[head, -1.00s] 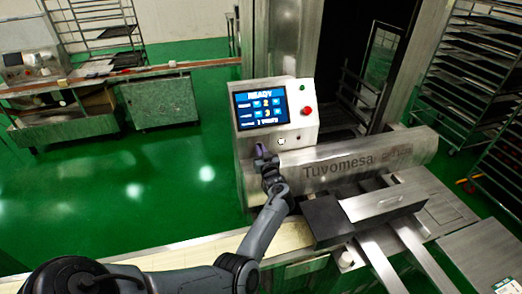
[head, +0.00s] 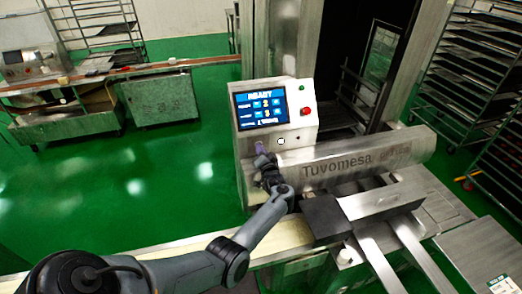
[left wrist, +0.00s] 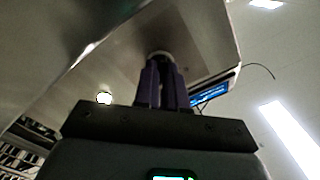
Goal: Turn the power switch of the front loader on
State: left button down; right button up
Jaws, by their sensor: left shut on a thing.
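The front loader is the steel machine marked Tuvomesa (head: 337,167). Its tilted control box (head: 243,135) carries a lit blue screen (head: 262,108) headed READY. My left gripper (head: 261,149) is at the lower left of the control box face. In the left wrist view its purple fingers (left wrist: 163,85) are shut on a round, pale switch knob (left wrist: 160,56) on the panel. The gripper hides most of the knob, so its setting cannot be read. My right gripper is not in view.
A red button (head: 305,111) and a green one sit right of the screen. A small white button (head: 281,141) is close to the right of my gripper. A pale conveyor belt (head: 190,249) runs below my arm. A tray rack (head: 480,70) stands at right.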

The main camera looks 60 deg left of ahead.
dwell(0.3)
pick_arm(q)
jog(key=c, duration=1.2)
grip_release()
jog(key=shift+d, duration=0.15)
jog(key=v, duration=1)
jog(key=shift+s+d+p, duration=0.15)
jog(key=shift+d+p, duration=0.1)
jog(key=shift+p, duration=0.05)
